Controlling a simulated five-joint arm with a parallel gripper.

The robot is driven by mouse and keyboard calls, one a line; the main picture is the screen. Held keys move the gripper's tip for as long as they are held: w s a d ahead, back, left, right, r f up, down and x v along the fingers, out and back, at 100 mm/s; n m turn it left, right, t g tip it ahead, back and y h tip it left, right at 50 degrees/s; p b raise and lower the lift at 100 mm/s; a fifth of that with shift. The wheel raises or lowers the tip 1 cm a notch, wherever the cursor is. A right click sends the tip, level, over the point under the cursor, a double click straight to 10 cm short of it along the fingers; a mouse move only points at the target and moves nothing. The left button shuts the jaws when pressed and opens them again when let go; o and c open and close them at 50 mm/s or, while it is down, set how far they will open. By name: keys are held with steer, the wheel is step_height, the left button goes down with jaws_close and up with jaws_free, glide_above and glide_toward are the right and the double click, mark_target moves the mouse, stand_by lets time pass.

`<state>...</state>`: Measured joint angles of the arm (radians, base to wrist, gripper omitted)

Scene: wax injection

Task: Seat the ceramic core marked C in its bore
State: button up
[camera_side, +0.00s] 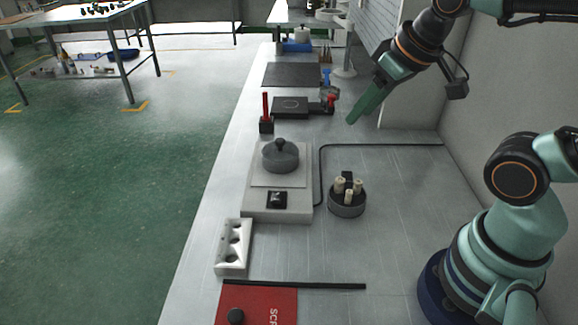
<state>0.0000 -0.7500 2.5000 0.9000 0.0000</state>
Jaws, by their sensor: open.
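Several cream-coloured cores (348,196) stand in a round dark grey holder (347,208) right of the middle of the bench. Their marks are too small to read, so I cannot tell which is C. A pale block (222,268) with dark round bores in its top lies at the front left of the bench. I cannot make out a letter at any bore. My gripper (353,119) is open, high above the bench and behind the core holder, pointing down to the left. It is apart from the cores and the block, with nothing visible in it.
A grey machine base (270,214) with a round lidded pot (281,158) stands left of the holder. A red scrap mat (262,305) and a black bar (320,286) lie in front. A black cable (380,145) runs behind the holder. The bench right of the holder is clear.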

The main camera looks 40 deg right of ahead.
stand_by(0.3)
steer(key=n+g, duration=0.6)
steer(key=n, duration=0.7)
glide_above(340, 180)
step_height(340, 180, down, 8)
step_height(340, 180, down, 12)
steer(key=shift+f, duration=0.2)
jaws_close()
